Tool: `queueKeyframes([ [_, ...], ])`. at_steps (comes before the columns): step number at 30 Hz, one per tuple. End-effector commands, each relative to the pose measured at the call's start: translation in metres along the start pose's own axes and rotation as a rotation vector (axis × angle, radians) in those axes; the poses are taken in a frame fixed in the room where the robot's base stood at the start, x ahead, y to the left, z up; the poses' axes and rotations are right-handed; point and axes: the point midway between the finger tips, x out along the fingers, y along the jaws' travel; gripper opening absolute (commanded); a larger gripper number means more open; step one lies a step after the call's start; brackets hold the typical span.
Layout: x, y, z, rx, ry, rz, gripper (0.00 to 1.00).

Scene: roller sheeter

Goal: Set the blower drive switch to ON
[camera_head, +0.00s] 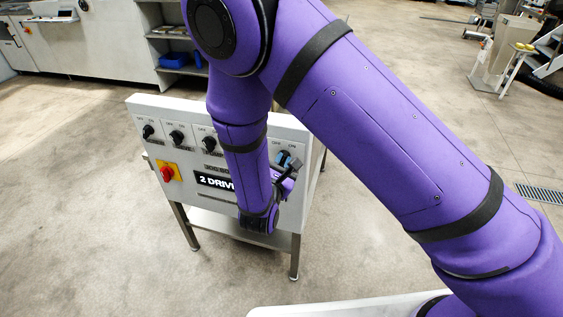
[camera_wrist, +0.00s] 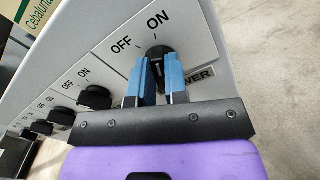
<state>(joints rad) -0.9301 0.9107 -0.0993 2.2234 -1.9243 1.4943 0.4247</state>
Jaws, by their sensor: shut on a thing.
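The blower drive switch is a black rotary knob (camera_wrist: 158,52) on a grey panel plate, with OFF printed to its upper left and ON above it. The label below it is partly covered and ends in "WER". My gripper (camera_wrist: 160,68) has its blue fingers on either side of this knob and is shut on it. The fingers hide part of the knob, so I cannot tell clearly which mark it points to. In the head view my gripper (camera_head: 285,158) is at the right end of the control panel (camera_head: 300,200), and my arm covers the panel's middle.
Several other black OFF/ON knobs line the panel, such as the leftmost knob (camera_head: 148,131). A red switch on a yellow plate (camera_head: 168,173) sits below them. The panel stands on a metal-legged stand (camera_head: 294,262). Open floor surrounds it; a shelf unit (camera_head: 172,50) is behind.

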Motion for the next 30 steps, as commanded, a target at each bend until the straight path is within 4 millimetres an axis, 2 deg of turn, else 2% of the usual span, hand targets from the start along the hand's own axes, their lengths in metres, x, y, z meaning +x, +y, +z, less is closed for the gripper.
queueKeyframes([
  [9, -0.001, 0.000, -0.001, 0.001, 0.003, 0.000, 0.00],
  [10, -0.001, 0.000, -0.001, 0.001, 0.003, 0.000, 0.18],
  [12, -0.001, 0.000, -0.001, 0.001, 0.003, 0.000, 0.34],
  [13, -0.001, 0.000, -0.001, 0.001, 0.002, 0.000, 0.39],
  [23, -0.003, 0.000, -0.001, 0.001, 0.002, 0.001, 0.39],
  [26, -0.013, 0.000, -0.001, 0.001, 0.002, 0.001, 0.39],
  [30, -0.036, 0.000, -0.001, 0.000, 0.003, 0.003, 0.39],
])
